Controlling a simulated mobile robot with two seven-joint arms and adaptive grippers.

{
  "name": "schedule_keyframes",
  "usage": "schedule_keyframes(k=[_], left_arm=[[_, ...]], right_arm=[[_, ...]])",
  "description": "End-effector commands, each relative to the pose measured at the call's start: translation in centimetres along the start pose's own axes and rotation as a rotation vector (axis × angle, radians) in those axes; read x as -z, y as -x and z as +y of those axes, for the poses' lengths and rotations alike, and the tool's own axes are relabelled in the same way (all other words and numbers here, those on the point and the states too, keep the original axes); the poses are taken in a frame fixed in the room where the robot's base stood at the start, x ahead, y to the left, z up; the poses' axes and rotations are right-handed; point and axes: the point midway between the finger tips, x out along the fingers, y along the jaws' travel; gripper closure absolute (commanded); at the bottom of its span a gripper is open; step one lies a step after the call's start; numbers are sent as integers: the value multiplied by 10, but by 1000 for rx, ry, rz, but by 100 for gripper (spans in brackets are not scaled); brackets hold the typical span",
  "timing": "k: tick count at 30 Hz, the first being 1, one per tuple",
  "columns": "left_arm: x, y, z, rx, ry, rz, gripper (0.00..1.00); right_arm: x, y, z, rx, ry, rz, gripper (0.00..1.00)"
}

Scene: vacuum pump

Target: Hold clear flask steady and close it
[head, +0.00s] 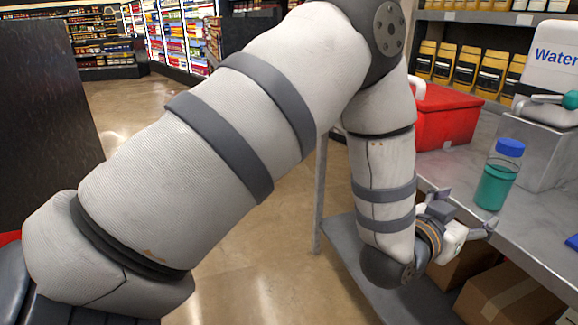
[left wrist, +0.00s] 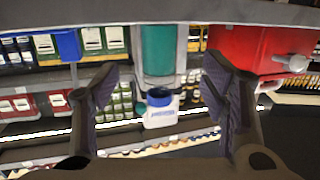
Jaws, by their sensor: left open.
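The clear flask (head: 495,186) stands upright on the grey table in the head view, with teal liquid inside and a blue cap (head: 510,147) on top. I cannot tell how tightly the cap sits. My left gripper (head: 466,208) is open and empty at the table's front edge, a little left of and nearer than the flask, apart from it. In the left wrist view the scene is upside down, and the flask (left wrist: 158,50) shows ahead between the two open dark fingers (left wrist: 160,70). My right gripper is not in view.
A red box (head: 446,118) stands on the table (head: 530,240) behind the flask. A grey block (head: 535,150) with a white container marked "Water" (head: 552,70) is right of the flask. Cardboard boxes (head: 510,295) sit on the lower shelf. The table in front of the flask is clear.

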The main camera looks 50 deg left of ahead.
Motion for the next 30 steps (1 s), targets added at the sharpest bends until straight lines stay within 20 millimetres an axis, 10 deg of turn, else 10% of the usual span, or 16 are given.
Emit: schedule_keyframes(k=[8,15,22,30], left_arm=[[-192,97,-12,1,40,-585,33],[-306,248,-22,36,83,-1112,33],[-341,375,-28,84,112,-1487,33],[-343,413,-30,101,120,-1595,33]], right_arm=[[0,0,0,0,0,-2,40],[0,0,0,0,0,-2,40],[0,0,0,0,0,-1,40],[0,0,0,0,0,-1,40]])
